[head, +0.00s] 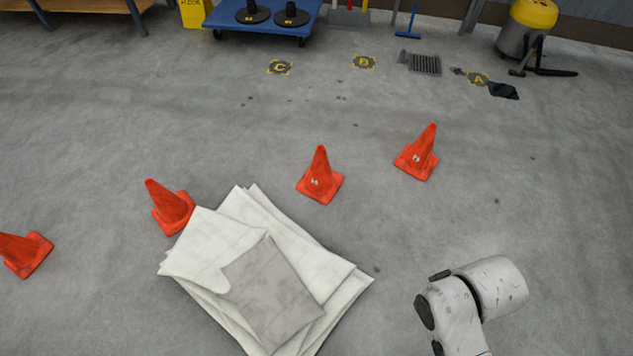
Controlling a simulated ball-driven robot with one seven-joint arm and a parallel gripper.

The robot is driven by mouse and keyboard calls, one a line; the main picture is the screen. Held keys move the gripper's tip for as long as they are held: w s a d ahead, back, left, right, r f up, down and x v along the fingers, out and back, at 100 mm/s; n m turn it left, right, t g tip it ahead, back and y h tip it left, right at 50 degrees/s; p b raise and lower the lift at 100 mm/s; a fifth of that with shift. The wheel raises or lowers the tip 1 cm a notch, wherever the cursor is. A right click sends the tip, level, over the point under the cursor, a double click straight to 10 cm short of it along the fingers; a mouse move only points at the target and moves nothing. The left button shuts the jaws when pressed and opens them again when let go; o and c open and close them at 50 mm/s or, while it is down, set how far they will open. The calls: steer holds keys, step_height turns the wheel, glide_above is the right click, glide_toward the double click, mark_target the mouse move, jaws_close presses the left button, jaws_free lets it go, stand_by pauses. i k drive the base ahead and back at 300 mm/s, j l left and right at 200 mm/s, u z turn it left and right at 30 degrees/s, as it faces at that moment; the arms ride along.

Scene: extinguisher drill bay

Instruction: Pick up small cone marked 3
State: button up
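Several small orange cones stand upright on the grey floor. One is at the far left (24,254), cut by the picture edge. Another stands behind the cloth stack's left side (168,206), its base partly hidden. A third is near the middle (320,177), and one is right of it (418,155). No mark shows on the two left cones, so I cannot tell which is marked 3. White links of my arm show at lower right; my gripper is not in view.
A stack of white cloths (343,285) with a grey piece on top lies front centre. A blue cart (335,17) with black discs, a floor grate (426,65) and a yellow-topped vacuum (527,28) are at the back. Floor beyond the cones is mostly clear.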

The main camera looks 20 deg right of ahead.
mark_target(172, 212)
steer(key=i+j+z, duration=0.1)
steer(key=j, duration=0.75)
steer(key=i+j, duration=0.25)
steer(key=j, duration=0.6)
steer(key=i+j+z, duration=0.15)
steer(key=j, duration=0.7)
steer(key=i+j+z, duration=0.1)
steer(key=j, duration=0.75)
steer(key=i+j, duration=0.15)
steer(key=j, duration=0.75)
steer(key=i+j+z, duration=0.15)
steer(key=j, duration=0.7)
